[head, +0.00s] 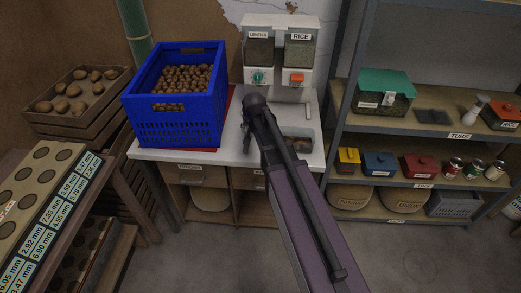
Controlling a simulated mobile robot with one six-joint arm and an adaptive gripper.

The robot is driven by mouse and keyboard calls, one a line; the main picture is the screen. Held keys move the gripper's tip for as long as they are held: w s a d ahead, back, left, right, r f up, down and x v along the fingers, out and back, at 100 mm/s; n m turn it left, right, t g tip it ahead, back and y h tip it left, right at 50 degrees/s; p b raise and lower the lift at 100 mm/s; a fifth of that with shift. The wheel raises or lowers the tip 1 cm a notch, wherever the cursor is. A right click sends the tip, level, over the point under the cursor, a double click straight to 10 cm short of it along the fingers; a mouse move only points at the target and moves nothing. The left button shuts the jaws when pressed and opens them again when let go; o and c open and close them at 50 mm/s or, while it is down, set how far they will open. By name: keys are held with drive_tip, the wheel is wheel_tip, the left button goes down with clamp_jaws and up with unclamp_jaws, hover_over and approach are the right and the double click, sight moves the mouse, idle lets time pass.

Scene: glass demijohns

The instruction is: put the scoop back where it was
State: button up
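I cannot make out a scoop with certainty. My arm reaches over the white counter (228,143), and my gripper (247,138) is at its dark end, mostly hidden behind the wrist. Whether its fingers are open, shut or holding something does not show. Just right of my arm a recessed tray (303,145) with brownish contents sits in the counter, partly covered by the arm. Behind it stands a dispenser labelled lentils (259,51) with a green knob and one labelled rice (298,52) with an orange knob.
A blue crate of nuts (173,125) stands on the counter's left, close to my gripper. A wooden crate of potatoes (78,105) is further left. Shelves on the right hold a green-lidded box (383,97), coloured boxes and cans (455,168). A board with round holes (35,185) is front left.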

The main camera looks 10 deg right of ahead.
drive_tip(key=s+d+f+n+g, duration=0.1)
drive_tip(key=s+n+g, duration=0.3)
drive_tip(key=s, duration=1.8)
drive_tip(key=shift+d+f+g, duration=0.2)
drive_tip(key=shift+d+g, duration=0.1)
drive_tip(key=shift+d, duration=0.4)
drive_tip(key=shift+s, duration=0.1)
drive_tip(key=shift+c, duration=0.6)
